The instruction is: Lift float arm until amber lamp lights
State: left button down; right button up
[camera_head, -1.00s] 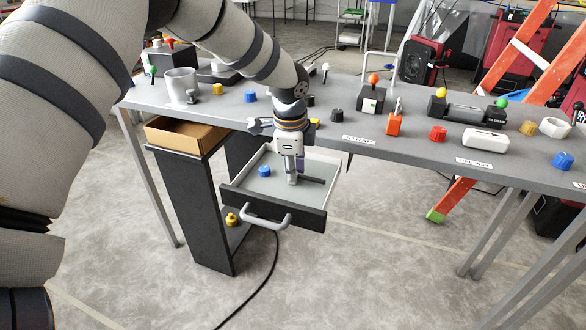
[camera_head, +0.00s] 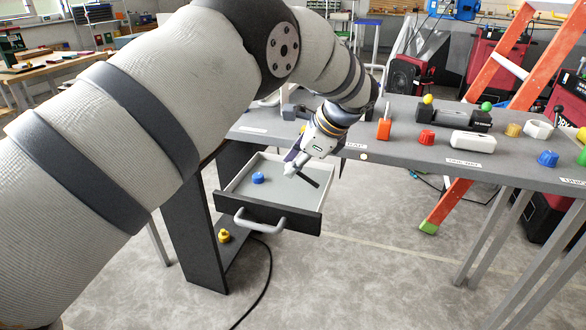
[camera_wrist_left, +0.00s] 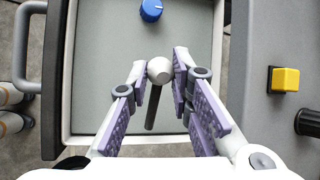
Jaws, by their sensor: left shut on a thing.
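My left gripper (camera_head: 292,168) is tilted over the open drawer. In the left wrist view its fingers (camera_wrist_left: 165,85) are shut on a dark rod (camera_wrist_left: 152,112) with a white ball at its end (camera_wrist_left: 160,70). The rod (camera_head: 307,180) also shows beside the fingertips in the head view. I cannot tell whether this is the float arm. No lamp that I can be sure is the amber one shows; a yellow ball (camera_head: 428,99) and a green ball (camera_head: 487,106) stand on a dark device. My arm hides part of the table. My right gripper is out of view.
The drawer (camera_head: 270,216) holds a blue knob (camera_head: 258,178). A yellow knob (camera_head: 224,236) lies on the shelf below. The grey table (camera_head: 400,155) carries a red knob (camera_head: 426,138), a white block (camera_head: 473,142) and a blue knob (camera_head: 548,158). An orange ladder stands behind.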

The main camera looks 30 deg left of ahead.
pick_arm(q)
jog(key=shift+d+r+y, duration=0.2)
jog(key=shift+d+y, duration=0.05)
jog(key=shift+y, duration=0.25)
jog(key=c, duration=1.4)
grip_release()
jog(key=shift+c, duration=0.2)
jog(key=shift+r, duration=0.1)
jog(key=v, duration=1.1)
jog(key=shift+w+d+r, duration=0.15)
jog(key=shift+d+r, duration=0.15)
jog(key=shift+d, duration=0.05)
